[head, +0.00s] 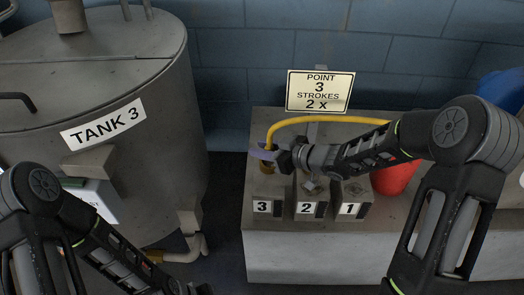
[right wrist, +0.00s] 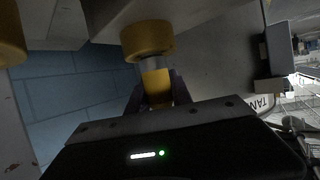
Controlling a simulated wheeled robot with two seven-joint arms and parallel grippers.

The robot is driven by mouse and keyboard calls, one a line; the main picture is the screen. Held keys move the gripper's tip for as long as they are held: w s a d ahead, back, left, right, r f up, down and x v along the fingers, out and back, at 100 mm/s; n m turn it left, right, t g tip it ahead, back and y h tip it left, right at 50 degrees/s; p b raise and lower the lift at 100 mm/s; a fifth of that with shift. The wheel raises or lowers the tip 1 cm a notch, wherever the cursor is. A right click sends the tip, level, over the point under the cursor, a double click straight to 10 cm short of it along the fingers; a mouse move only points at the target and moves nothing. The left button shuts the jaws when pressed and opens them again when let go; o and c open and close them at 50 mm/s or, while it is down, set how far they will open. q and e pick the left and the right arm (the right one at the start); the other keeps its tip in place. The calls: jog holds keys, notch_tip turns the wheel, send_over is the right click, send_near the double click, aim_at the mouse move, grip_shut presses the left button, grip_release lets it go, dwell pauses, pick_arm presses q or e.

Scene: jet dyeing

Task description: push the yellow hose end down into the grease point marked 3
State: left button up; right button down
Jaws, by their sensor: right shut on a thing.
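The yellow hose (head: 325,120) arcs over the grease block, and its end is in my right gripper (head: 268,155), above the block marked 3 (head: 263,207). In the right wrist view, the jaws are shut on the yellow hose end (right wrist: 157,86). A short silver section (right wrist: 151,63) shows between the held part and a wider yellow collar (right wrist: 147,39). The hose end lines up with the collar; I cannot tell how deep it sits. In the head view, the gripper mostly hides the grease point. My left gripper is outside the picture.
Blocks marked 2 (head: 309,209) and 1 (head: 351,209) stand close on the right. A sign (head: 320,91) reading point 3, strokes 2 x stands behind. A red container (head: 393,179) is partly behind my right arm. Tank 3 (head: 100,170) fills the left.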

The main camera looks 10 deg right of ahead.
jog(key=shift+f, duration=0.2)
jog(key=shift+f, duration=0.15)
jog(key=c, duration=1.1)
grip_release()
jog(key=shift+c, duration=0.2)
jog(key=shift+s+r, duration=0.1)
jog(key=shift+r, duration=0.15)
jog(key=p+v, duration=0.2)
jog(key=v, duration=0.9)
jog(key=shift+s+d, duration=0.3)
